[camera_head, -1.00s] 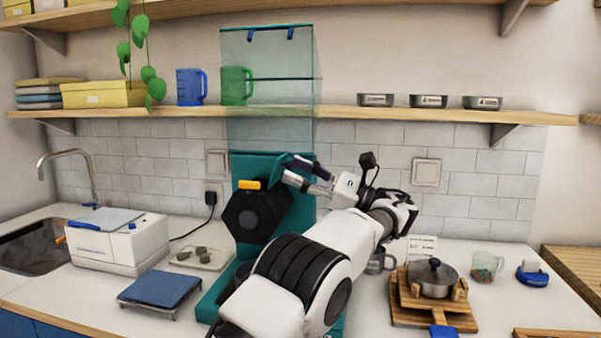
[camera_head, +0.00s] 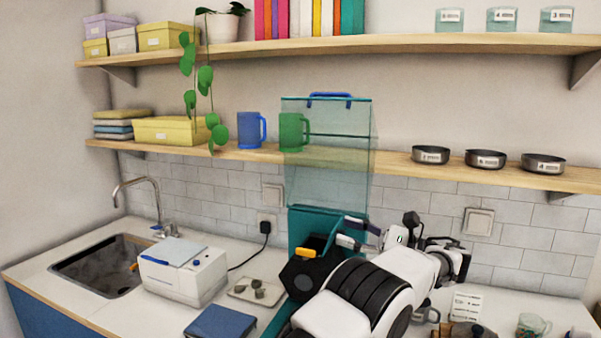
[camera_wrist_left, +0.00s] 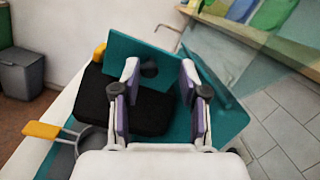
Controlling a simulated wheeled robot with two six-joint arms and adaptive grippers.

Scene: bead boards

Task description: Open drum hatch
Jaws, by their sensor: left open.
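The black many-sided drum (camera_head: 300,276) sits against a teal stand (camera_head: 305,223) on the counter. An orange tab (camera_head: 306,252) is at its top edge. Both the drum (camera_wrist_left: 117,103) and the tab (camera_wrist_left: 99,53) also show in the left wrist view. My left gripper (camera_head: 348,232) is open, to the right of and slightly above the tab. In the left wrist view its fingers (camera_wrist_left: 160,100) are spread in front of the teal panel, with a dark round hole visible between them. I cannot tell whether they touch anything. My arm hides the drum's lower right.
A clear teal-edged box (camera_head: 328,150) rises above the stand, close to the shelf (camera_head: 400,165) with mugs and bowls. A white machine (camera_head: 183,270), a small tray (camera_head: 257,292) and a blue-topped stand (camera_head: 220,323) are left of the drum. A pot lid shows at bottom right.

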